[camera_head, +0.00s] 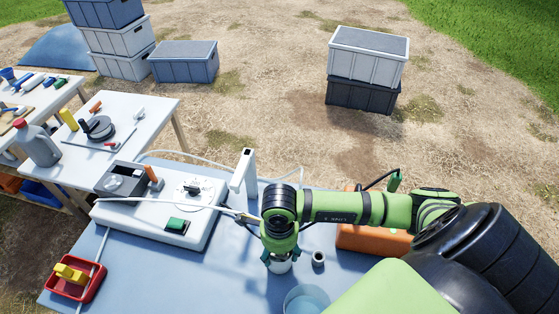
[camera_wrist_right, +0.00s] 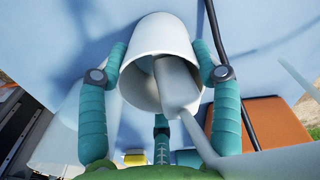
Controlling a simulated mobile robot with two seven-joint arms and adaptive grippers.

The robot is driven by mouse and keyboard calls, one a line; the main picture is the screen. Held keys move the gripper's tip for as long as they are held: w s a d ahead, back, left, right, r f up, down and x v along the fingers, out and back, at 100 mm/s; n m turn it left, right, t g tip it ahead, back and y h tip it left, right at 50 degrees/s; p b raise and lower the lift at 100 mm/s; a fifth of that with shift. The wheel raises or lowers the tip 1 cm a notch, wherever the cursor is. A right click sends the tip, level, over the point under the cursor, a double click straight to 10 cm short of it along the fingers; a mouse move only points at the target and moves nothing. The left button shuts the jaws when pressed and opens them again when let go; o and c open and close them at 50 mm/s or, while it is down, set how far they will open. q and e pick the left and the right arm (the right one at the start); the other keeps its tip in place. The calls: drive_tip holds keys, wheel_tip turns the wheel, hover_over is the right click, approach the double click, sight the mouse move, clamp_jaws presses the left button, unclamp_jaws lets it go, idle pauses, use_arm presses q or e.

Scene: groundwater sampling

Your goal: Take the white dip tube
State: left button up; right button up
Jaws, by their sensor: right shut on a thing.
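My right gripper (camera_head: 280,259) comes in from the right and points down over the blue table (camera_head: 225,270). Its teal fingers also show in the right wrist view (camera_wrist_right: 160,70), shut around a white hollow cylinder. This white cylinder (camera_wrist_right: 138,83) has its open end toward the wrist camera, and a flat pale piece (camera_wrist_right: 176,85) shows inside it. In the head view the cylinder (camera_head: 279,267) is mostly hidden under the gripper. I cannot tell whether it is the white dip tube. My left gripper is not in view.
A white instrument case (camera_head: 130,222) lies left of the gripper, with a white upright post (camera_head: 246,172) behind. A clear bowl (camera_head: 306,300) is in front. An orange case (camera_head: 370,240) and red tray (camera_head: 77,278) flank the table.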

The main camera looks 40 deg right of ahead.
drive_tip(key=shift+f, duration=0.1)
drive_tip(key=o, duration=1.2)
